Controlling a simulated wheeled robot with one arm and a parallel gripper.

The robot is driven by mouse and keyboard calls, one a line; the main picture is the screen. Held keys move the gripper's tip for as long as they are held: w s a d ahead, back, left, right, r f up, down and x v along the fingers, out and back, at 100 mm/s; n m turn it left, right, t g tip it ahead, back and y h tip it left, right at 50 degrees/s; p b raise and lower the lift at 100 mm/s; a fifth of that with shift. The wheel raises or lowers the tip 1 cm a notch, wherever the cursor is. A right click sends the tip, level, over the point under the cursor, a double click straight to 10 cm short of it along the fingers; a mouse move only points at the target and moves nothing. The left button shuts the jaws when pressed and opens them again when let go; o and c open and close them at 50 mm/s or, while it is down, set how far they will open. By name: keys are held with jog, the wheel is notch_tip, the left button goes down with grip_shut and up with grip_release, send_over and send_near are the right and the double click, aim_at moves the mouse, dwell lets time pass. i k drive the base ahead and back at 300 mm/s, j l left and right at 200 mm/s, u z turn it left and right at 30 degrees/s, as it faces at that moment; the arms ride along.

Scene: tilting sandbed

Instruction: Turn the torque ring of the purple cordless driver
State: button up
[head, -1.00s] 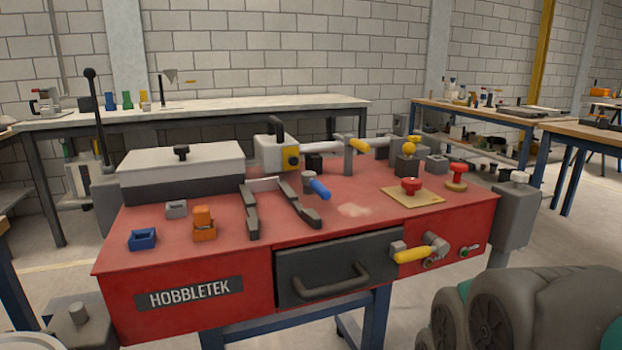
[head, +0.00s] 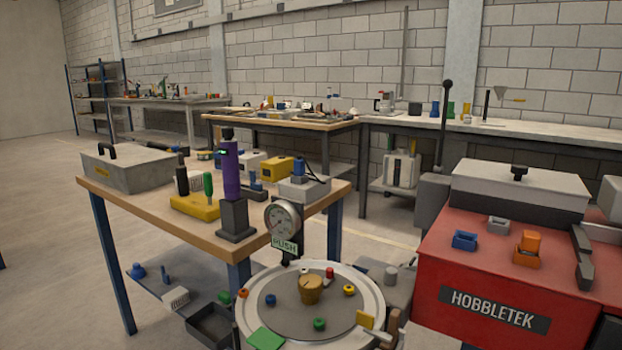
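The purple cordless driver (head: 231,172) stands upright in a dark grey holder (head: 236,219) near the front edge of a wooden-topped bench (head: 140,198). A small green light shows near its upper part, and a dark part sits on top. I cannot make out the torque ring clearly at this distance. My gripper is not in view.
A pressure gauge (head: 283,218) with a PUSH sign stands right of the driver, above a round turntable (head: 366,338). A yellow block (head: 196,206) and a grey box (head: 128,168) share the bench. The red HOBBLETEK machine (head: 450,270) is at right. Floor is open at left.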

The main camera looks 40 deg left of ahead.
aim_at(227, 133)
jog(key=u, duration=2.1)
